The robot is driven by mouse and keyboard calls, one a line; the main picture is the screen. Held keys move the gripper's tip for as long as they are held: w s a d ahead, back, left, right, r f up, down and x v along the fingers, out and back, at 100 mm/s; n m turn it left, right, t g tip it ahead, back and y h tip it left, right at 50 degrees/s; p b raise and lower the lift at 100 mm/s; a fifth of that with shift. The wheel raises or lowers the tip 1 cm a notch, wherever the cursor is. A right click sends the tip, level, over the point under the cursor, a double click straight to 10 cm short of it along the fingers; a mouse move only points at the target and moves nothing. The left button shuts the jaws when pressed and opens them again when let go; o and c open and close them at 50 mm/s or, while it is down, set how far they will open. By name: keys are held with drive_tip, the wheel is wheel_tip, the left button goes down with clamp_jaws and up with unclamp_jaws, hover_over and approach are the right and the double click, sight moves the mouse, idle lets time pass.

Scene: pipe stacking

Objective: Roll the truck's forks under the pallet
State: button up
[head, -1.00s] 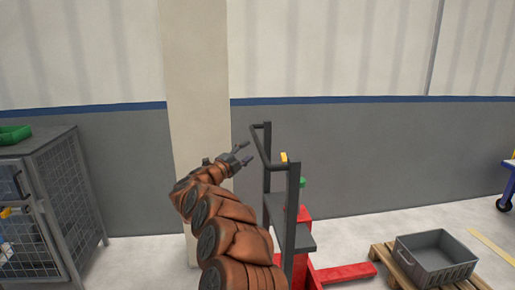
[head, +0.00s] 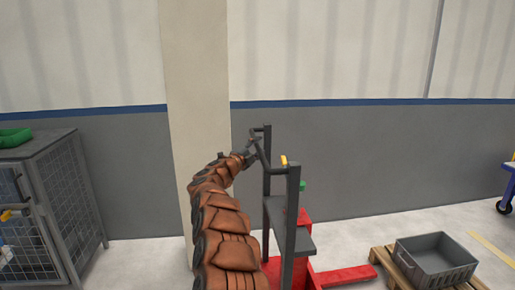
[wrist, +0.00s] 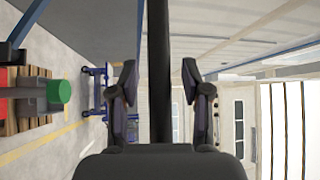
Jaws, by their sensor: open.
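The truck (head: 292,225) has a dark upright frame, a dark push handle across its top and a red base. One red fork (head: 345,276) points right along the floor toward the wooden pallet (head: 382,258), with its tip close to the pallet's near edge. My gripper (head: 253,147) is at the truck's handle. In the wrist view, my gripper's two fingers (wrist: 158,80) are open, with the dark handle bar (wrist: 158,45) running between them and a gap on both sides. The lower part of the truck is partly hidden by my arm.
A grey crate (head: 435,266) sits on the pallet. A wire-mesh cage (head: 70,205) with a green bin (head: 14,137) on top stands at the left. A pillar (head: 198,120) and wall are behind. A blue cart (head: 507,190) is at the far right.

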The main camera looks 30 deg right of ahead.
clamp_jaws()
idle(0.4)
idle(0.4)
